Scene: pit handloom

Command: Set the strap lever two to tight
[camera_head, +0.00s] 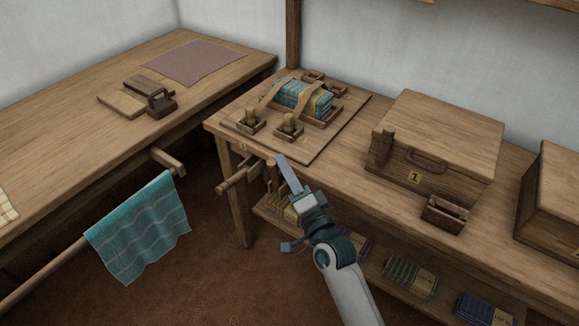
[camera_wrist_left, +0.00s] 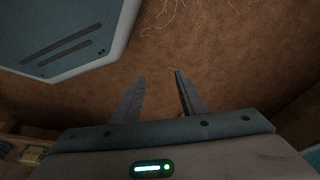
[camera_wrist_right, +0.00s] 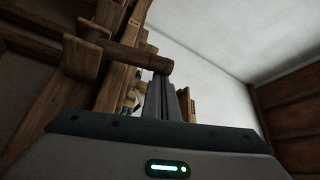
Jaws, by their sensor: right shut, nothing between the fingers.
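A stack of folded blue cloth (camera_head: 303,98) lies on a wooden board (camera_head: 327,131), with tan straps (camera_head: 275,93) over it. Two short posts stand in small wooden holders at the stack's front, a left post (camera_head: 252,117) and a right post (camera_head: 289,122). I cannot tell which part is strap lever two or how it is set. My right gripper (camera_head: 281,158) is shut and empty, in front of the table's front edge below the right post. Its closed fingers also show in the right wrist view (camera_wrist_right: 160,80). My left gripper (camera_wrist_left: 154,78) is open and empty above the brown floor.
A wooden peg (camera_head: 240,178) sticks out at the bench's front corner; a round wooden bar (camera_wrist_right: 130,54) crosses near my right fingers. A box (camera_head: 436,140) marked 1 stands right of the board. A teal cloth (camera_head: 138,226) hangs at left. Cloth bundles lie on the lower shelf.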

